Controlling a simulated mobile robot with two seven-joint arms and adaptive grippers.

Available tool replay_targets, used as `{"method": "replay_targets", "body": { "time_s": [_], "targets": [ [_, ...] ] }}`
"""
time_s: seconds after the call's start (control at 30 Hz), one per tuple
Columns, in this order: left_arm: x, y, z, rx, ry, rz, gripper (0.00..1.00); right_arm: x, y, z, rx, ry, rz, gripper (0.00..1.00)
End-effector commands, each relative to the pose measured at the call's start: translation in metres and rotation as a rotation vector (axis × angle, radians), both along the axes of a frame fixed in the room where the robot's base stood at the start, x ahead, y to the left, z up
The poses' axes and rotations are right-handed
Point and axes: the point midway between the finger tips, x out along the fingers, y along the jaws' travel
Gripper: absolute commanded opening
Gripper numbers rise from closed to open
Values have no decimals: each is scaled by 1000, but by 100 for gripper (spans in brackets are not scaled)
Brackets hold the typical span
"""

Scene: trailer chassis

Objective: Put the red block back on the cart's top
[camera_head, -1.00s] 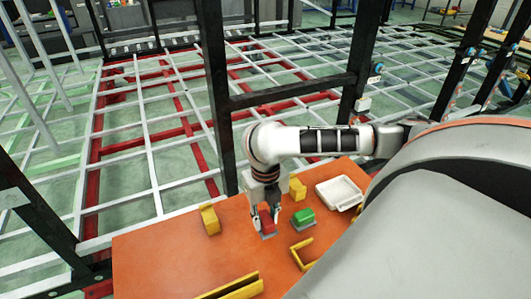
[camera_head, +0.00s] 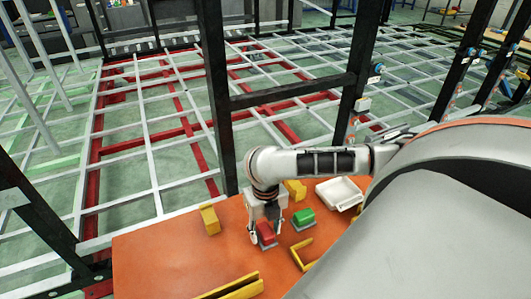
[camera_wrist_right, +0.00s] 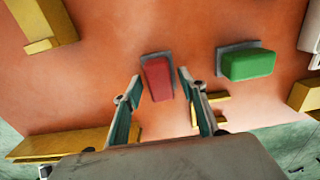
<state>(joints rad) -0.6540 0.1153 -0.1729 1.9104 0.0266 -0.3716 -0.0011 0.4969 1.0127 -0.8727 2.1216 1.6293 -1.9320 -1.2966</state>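The red block (camera_head: 266,231) sits on a small grey plate on the cart's orange top (camera_head: 170,255). My right gripper (camera_head: 268,236) is over the red block, its fingers spread on either side in the head view. In the right wrist view, the red block (camera_wrist_right: 158,78) lies between and slightly past the open fingertips (camera_wrist_right: 158,78), with a gap on each side. I cannot tell whether the fingertips are level with the block. My left gripper is not in view.
A green block (camera_head: 303,216) on a grey plate is close on the right. Yellow pieces (camera_head: 210,219) and a white tray (camera_head: 340,193) are also on the cart. A black upright frame (camera_head: 217,100) stands behind it. The orange top's left part is clear.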

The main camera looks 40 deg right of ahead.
Motion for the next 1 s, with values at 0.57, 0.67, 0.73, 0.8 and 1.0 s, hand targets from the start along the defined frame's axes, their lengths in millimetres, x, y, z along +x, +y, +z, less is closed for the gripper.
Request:
{"method": "replay_targets", "body": {
  "time_s": [0.57, 0.67, 0.73, 0.8, 1.0],
  "targets": [
    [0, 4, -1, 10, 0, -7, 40, 2, -1, 59, -1, -8, 1, 41],
    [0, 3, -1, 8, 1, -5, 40, 2, 0, 78, -1, -7, 2, 41],
    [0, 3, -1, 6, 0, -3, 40, 2, -1, 89, -2, -5, 1, 41],
    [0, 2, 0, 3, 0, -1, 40, 1, 0, 99, -1, -5, 1, 41],
    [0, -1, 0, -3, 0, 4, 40, 0, 0, 117, -1, -2, 0, 41]
  ]
}}
